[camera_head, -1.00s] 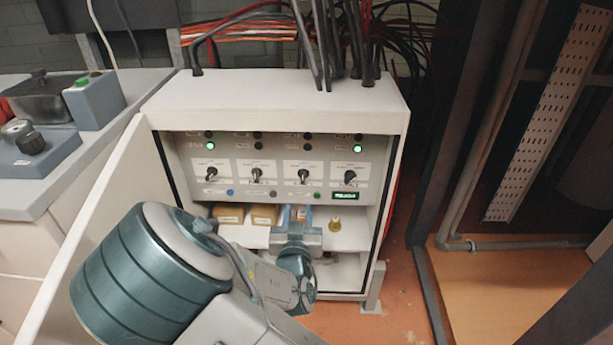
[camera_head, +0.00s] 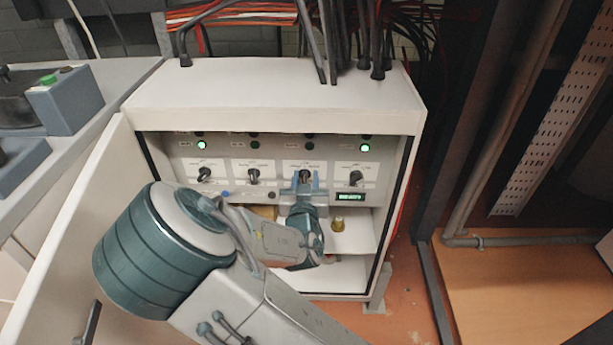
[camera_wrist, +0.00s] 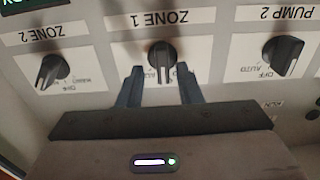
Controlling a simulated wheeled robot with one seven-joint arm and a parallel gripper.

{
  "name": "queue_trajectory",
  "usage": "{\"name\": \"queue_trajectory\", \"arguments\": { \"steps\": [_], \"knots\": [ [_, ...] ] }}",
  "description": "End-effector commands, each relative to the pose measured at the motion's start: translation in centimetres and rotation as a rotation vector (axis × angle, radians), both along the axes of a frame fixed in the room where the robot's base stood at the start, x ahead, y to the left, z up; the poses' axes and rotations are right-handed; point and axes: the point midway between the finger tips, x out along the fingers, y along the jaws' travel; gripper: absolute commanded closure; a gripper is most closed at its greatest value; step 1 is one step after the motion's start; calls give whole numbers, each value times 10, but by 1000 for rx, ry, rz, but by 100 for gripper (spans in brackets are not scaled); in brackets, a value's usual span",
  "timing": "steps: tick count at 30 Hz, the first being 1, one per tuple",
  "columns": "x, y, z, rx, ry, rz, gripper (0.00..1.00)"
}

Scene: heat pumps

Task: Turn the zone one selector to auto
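The zone 1 selector (camera_wrist: 160,60) is a black knob on a white panel labelled ZONE 1, upside down in the wrist view. Its white line points straight down there. Its position words are hidden by my gripper. In the head view the selector (camera_head: 305,175) is third from the left in a row. My gripper (camera_wrist: 159,80) is open, its two blue fingers on either side of the knob with gaps visible. I cannot tell how deep they reach. In the head view my gripper (camera_head: 305,184) is raised in front of this selector.
The zone 2 selector (camera_wrist: 52,70) and pump 2 selector (camera_wrist: 282,54) flank it closely. A green display (camera_head: 350,197) sits below the right knob. A shelf with a small yellow item (camera_head: 338,224) is underneath. The open cabinet door (camera_head: 85,215) stands left.

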Motion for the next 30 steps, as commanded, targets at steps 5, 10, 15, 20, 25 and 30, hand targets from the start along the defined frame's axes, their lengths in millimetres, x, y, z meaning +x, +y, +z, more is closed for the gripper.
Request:
{"name": "queue_trajectory", "arguments": {
  "steps": [5, 10, 15, 20, 25, 30],
  "knots": [
    [0, 5, 1, 2, -3, 9, 66],
    [0, 5, 1, 2, -3, 10, 100],
    [0, 5, 1, 5, -3, 10, 100],
    [0, 4, 0, 35, -4, 9, 100],
    [0, 2, -1, 120, -7, 7, 100],
    [0, -1, -2, 250, -13, 6, 100]
  ]
}}
